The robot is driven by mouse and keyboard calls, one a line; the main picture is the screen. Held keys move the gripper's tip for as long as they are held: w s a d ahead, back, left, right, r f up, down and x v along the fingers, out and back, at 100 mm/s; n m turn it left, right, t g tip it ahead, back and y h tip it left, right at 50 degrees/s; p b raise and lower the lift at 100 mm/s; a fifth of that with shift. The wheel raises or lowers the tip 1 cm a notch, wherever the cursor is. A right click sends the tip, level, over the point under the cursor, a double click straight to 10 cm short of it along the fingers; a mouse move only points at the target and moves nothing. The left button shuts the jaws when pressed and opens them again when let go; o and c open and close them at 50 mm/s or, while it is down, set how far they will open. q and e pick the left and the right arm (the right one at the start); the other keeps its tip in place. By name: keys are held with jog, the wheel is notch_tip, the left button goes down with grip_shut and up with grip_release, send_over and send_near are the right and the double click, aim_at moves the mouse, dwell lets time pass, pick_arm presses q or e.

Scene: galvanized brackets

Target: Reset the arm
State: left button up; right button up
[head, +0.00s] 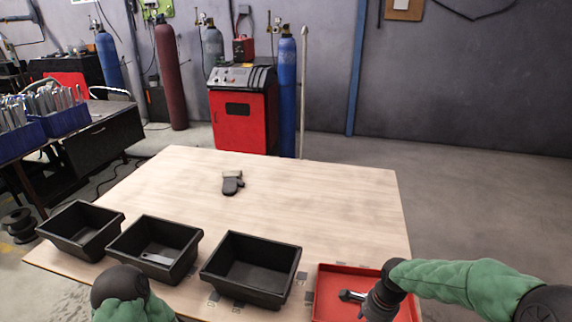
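My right arm comes in from the right in a green sleeve, and its dark gripper (378,303) hangs over the red tray (338,272) at the front right. Its fingers are not clear, so I cannot tell whether it is open or shut. A small grey metal piece (352,296) shows beside the gripper, over or in the tray; I cannot tell whether they touch. A flat grey bracket (158,258) lies in the middle black bin (198,237). Of my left arm only a dark joint and green sleeve show at the bottom left; its gripper is out of view.
Black bins stand left (118,213) and right (298,255) of the middle one along the table's front edge. A dark object with a tan part (232,184) lies farther back on the wooden table (320,200). The table's middle and right are clear.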

jog(key=s+a+f+n, duration=0.4)
jog(key=s+f, duration=0.1)
jog(key=f, duration=0.2)
jog(key=s+a+f+n+y, duration=0.1)
jog(key=s+a+f+n, duration=0.3)
jog(key=f, duration=0.4)
jog(key=s+a+f+n+y, duration=0.1)
jog(key=s+a+f+n, duration=0.3)
jog(key=s+f, duration=0.3)
jog(key=shift+s+a+f+n, duration=0.25)
jog(key=shift+s+f+n, duration=0.1)
jog(key=shift+f+n, duration=0.3)
